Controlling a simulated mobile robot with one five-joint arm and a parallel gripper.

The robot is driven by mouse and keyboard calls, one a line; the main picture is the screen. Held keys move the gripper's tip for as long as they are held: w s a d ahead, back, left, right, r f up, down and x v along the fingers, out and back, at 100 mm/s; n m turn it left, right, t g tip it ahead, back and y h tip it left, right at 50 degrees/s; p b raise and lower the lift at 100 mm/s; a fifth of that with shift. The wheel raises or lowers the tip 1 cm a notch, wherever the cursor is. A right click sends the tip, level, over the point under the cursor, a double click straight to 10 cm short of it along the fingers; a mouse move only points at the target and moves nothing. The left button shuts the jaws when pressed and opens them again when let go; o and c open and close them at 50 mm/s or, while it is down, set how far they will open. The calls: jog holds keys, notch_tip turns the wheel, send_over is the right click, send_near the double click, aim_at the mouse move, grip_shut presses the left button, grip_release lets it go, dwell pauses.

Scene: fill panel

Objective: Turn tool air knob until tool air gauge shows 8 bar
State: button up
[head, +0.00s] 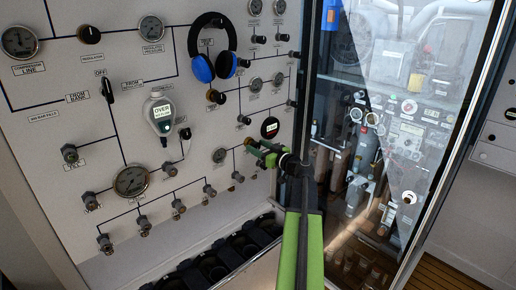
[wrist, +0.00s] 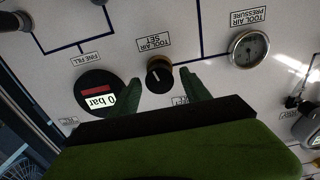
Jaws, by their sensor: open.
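The tool air knob (wrist: 158,74) is a black round knob with a brass-coloured collar and a light pointer mark, under an upside-down "TOOL AIR SET" label in the wrist view. My gripper (wrist: 159,82) is open, its green fingers on either side of the knob in the picture; I cannot tell whether they touch it. In the head view my gripper (head: 257,151) is at the panel and mostly hides the knob. The tool air gauge (wrist: 248,48) is a round dial to the right in the wrist view; it also shows in the head view (head: 220,155). Its reading is too small to tell.
A round black fine fill display (wrist: 98,93) reading 0 bar is beside the knob. A glass door (head: 405,120) stands right of my arm. Dark slots (head: 225,255) line the panel's foot.

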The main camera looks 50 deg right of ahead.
grip_shut()
jog(key=m, duration=0.4)
jog(key=shift+m, duration=0.4)
grip_release()
jog(key=shift+d, duration=0.1)
jog(key=s+a, duration=0.1)
jog(key=s, duration=1.6)
jog(key=shift+s+a, duration=0.15)
jog(key=shift+s, duration=0.05)
dwell(1.4)
